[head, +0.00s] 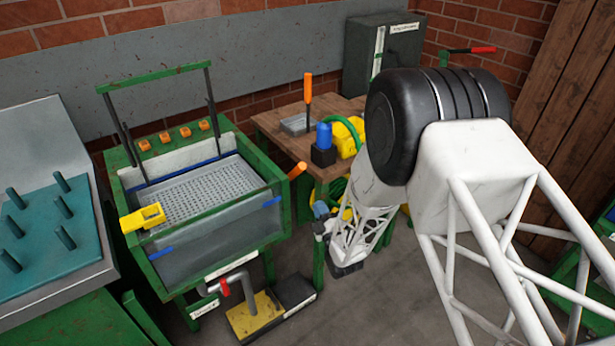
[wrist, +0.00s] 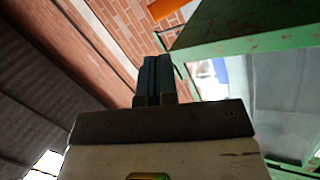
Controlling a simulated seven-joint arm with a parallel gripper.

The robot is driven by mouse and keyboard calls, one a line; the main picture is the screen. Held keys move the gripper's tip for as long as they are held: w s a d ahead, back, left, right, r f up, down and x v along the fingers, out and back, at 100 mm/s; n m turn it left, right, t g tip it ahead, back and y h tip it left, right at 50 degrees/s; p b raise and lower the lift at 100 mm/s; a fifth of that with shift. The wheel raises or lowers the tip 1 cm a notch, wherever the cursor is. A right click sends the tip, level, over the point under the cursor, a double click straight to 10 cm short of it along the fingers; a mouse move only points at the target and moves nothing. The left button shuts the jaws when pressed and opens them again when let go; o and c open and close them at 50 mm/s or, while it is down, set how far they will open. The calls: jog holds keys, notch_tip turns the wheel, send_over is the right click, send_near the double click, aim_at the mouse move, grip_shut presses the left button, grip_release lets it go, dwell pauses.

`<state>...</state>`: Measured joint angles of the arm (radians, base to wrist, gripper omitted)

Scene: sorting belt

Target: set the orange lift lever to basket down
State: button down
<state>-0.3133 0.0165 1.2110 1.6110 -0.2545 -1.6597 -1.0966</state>
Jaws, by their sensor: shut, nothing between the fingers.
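The orange lift lever (head: 297,171) sticks out at the right side of the green-framed washing tank (head: 215,224), its orange grip tilted up to the right. In the wrist view the orange grip (wrist: 168,9) shows at the top edge, beyond my fingertips. The grey perforated basket (head: 200,188) lies inside the tank, under a raised green hoop; its exact height is hard to tell. My gripper (head: 320,208) is low, to the right of the lever and below it, apart from it. In the wrist view my gripper (wrist: 158,66) is shut and empty.
A wooden bench (head: 275,125) behind holds an upright orange-handled tool (head: 308,90) and a blue-and-black object (head: 323,148). A yellow clip (head: 143,218) sits on the tank's left rim. A pedal (head: 255,312) stands on the floor. The tank's green edge (wrist: 240,46) is right of my fingers.

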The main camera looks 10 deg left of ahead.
jog(key=s+n, duration=0.1)
jog(key=s+d+n+t, duration=0.1)
jog(key=n, duration=0.1)
jog(key=shift+d+f, duration=0.2)
jog(key=shift+f, duration=0.2)
jog(key=shift+w+a+r, duration=0.1)
jog(key=x, duration=1.3)
jog(key=shift+w+a+r, duration=0.15)
jog(key=shift+w+r, duration=0.05)
jog(key=shift+w, duration=0.05)
dwell(0.3)
